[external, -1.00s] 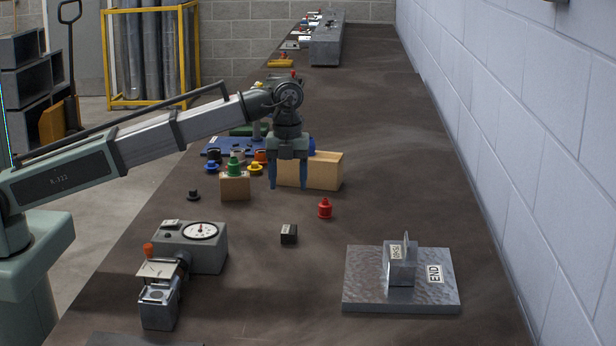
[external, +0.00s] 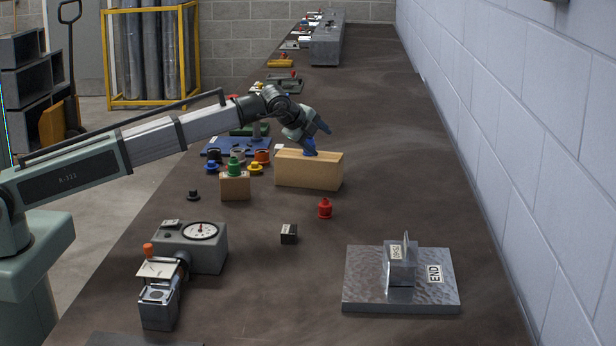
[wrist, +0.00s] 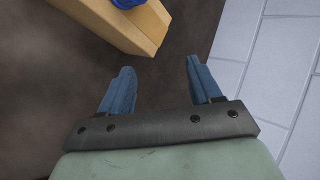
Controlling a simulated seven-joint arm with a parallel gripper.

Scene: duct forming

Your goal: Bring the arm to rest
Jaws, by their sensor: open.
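My gripper (external: 322,131) is tilted, with its blue fingers pointing to the right above the back of the long wooden block (external: 308,170). In the wrist view my gripper (wrist: 158,75) has its two blue fingers spread apart with nothing between them. The wooden block (wrist: 120,22) shows beyond the fingertips there, with a blue knob (wrist: 127,3) on it. That blue knob (external: 310,149) also shows on top of the block in the external view, just below the fingers.
A small wooden block (external: 235,187) with a green knob stands to the left, near several coloured knobs. A red knob (external: 325,209), a small black block (external: 289,234), a gauge box (external: 190,248) and a metal plate (external: 360,285) stand nearer. The wall (external: 520,120) borders the bench on the right.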

